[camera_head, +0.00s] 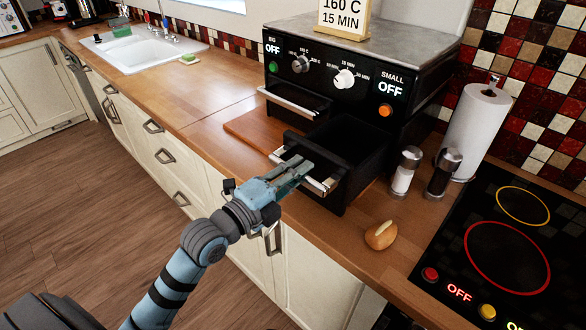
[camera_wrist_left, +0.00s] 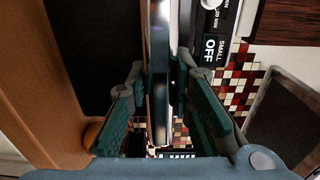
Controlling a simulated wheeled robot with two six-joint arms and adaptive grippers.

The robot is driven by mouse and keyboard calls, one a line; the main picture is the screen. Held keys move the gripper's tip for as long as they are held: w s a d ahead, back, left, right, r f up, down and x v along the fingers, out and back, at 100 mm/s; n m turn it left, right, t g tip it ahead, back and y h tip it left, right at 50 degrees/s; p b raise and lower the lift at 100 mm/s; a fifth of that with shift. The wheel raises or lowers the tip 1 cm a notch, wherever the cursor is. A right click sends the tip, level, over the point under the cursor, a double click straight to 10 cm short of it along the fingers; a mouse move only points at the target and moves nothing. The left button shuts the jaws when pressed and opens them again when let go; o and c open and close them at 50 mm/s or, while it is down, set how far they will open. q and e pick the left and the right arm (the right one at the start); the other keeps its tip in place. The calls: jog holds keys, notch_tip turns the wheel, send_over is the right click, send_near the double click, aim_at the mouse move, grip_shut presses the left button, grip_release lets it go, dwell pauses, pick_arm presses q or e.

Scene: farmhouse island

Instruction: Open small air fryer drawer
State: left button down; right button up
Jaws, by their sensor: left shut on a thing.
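The black air fryer (camera_head: 345,80) stands on the wooden counter. Its right-hand small drawer (camera_head: 345,150) is pulled out toward the front, and its dark inside shows from above. My left gripper (camera_head: 300,170) is shut on the drawer's silver handle (camera_head: 322,187). In the left wrist view the fingers of my left gripper (camera_wrist_left: 158,95) stand on both sides of the handle bar (camera_wrist_left: 159,60). The big drawer (camera_head: 297,103), on the left, is pushed in. The "SMALL" display (camera_head: 391,89) reads OFF. My right gripper is not in view.
Salt (camera_head: 404,172) and pepper (camera_head: 443,173) shakers and a paper towel roll (camera_head: 473,130) stand right of the fryer, beside the black cooktop (camera_head: 500,245). A cutting board (camera_head: 250,128) lies left of the drawer.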

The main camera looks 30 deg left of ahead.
pick_arm(q)
jog(key=shift+s, duration=0.1)
jog(key=c, duration=1.4)
grip_release()
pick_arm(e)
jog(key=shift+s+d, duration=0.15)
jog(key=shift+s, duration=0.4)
pick_arm(q)
jog(key=shift+a, duration=0.1)
jog(key=v, duration=0.7)
jog(key=shift+s, duration=0.1)
